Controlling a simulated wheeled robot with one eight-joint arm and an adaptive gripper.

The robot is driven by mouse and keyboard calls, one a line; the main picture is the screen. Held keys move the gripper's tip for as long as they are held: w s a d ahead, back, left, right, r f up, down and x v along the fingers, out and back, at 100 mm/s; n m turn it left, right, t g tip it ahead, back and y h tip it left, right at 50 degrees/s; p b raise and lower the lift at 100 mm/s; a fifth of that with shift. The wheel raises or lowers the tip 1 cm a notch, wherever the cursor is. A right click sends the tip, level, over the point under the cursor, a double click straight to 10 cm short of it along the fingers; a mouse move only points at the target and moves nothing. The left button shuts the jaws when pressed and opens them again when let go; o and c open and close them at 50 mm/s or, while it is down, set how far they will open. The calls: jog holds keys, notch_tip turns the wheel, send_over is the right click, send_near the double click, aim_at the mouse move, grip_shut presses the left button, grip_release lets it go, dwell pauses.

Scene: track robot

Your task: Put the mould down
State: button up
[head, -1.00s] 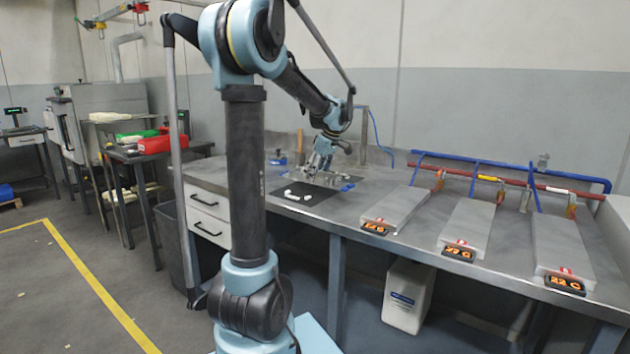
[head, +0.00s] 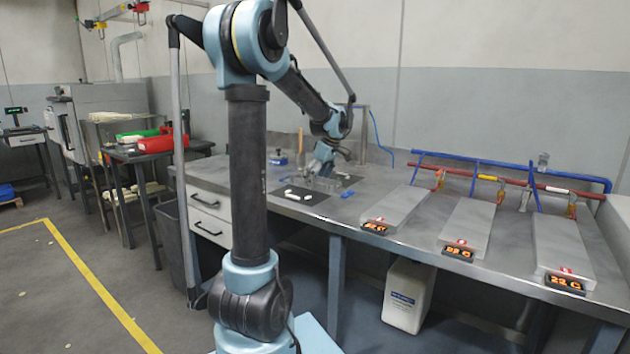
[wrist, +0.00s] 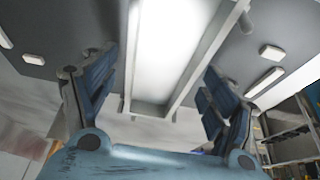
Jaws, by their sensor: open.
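My gripper (head: 318,168) is over the back left part of the steel bench, low and pointing down. In the wrist view its two fingers (wrist: 150,95) stand wide apart and hold nothing that I can make out. A bright, long shape with grey edges (wrist: 165,60) shows between and beyond them; I cannot tell whether it is the mould. In the head view, small greyish metal parts (head: 326,183) lie under the gripper, too small to identify. The mould is not clearly recognisable, and the fingers partly hide that spot.
A dark mat (head: 318,199) with several white pieces lies at the bench's front edge, with a small blue item (head: 347,194) beside it. Several grey plates with orange displays, one a plate (head: 468,222), fill the right side. Blue and red pipes (head: 480,175) run behind them.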

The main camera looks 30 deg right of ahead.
jog(key=v, duration=1.2)
jog(key=s+a+f+m+g, duration=0.15)
jog(key=a+f, duration=0.25)
jog(key=a, duration=1.1)
jog(key=s+a+f+m, duration=0.1)
jog(key=s+a+f, duration=0.25)
jog(key=a, duration=1.05)
jog(key=s+a+f+m+h, duration=0.1)
jog(key=s+a+f+m, duration=0.1)
jog(key=s+a+f, duration=1.1)
notch_tip(320, 180, down, 4)
jog(key=shift+s+a+f+h, duration=0.2)
jog(key=shift+s+a+h, duration=0.15)
jog(key=shift+h, duration=0.05)
